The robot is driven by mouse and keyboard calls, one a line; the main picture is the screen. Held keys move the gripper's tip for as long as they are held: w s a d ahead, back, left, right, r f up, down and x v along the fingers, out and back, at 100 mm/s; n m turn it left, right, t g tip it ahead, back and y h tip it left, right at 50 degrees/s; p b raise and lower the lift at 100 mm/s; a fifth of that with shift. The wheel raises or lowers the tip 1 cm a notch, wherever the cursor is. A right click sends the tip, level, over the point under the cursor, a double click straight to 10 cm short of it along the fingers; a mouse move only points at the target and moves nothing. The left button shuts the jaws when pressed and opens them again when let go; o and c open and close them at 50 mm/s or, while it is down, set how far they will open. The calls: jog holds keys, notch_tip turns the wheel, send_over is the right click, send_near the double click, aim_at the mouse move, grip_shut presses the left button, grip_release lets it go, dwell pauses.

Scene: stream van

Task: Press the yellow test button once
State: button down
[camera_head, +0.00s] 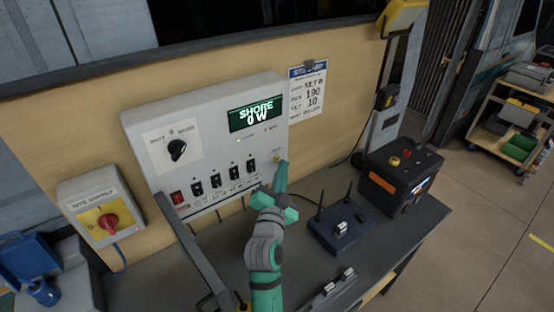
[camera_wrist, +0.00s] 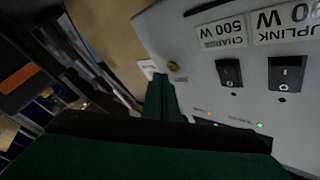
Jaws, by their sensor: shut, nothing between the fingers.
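The yellow test button (camera_head: 276,158) is a small round knob at the lower right of the grey control panel (camera_head: 135,122). It also shows in the wrist view (camera_wrist: 174,66), upper middle. My green gripper (camera_head: 282,165) is shut and empty, with its tips right beside the button in the head view. In the wrist view the fingers (camera_wrist: 160,82) end just below and left of the button. I cannot tell whether the tips touch it. The panel display (camera_head: 255,114) reads "SHORE 0 W".
The panel carries a rotary knob (camera_head: 177,150), several black rocker switches and a red switch (camera_head: 178,198). A router with antennas (camera_head: 345,229) and a black box (camera_head: 402,180) with red and yellow buttons stand on the bench right of my arm. A red-handled isolator (camera_head: 107,221) is at left.

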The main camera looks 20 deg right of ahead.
jog(key=shift+w, duration=0.1)
jog(key=shift+w+a, duration=0.1)
jog(key=shift+w, duration=0.15)
jog(key=shift+w+a, duration=0.15)
jog(key=shift+w, duration=0.2)
dwell(0.6)
jog(key=shift+s, duration=0.15)
jog(key=shift+s+d, duration=0.25)
jog(key=shift+s, duration=0.35)
jog(key=shift+s+d, duration=0.3)
jog(key=shift+s, duration=0.5)
jog(key=shift+s+d, duration=0.25)
jog(key=shift+s, duration=0.5)
jog(key=shift+s+d, duration=0.3)
jog(key=shift+s, duration=0.5)
jog(key=shift+d, duration=0.1)
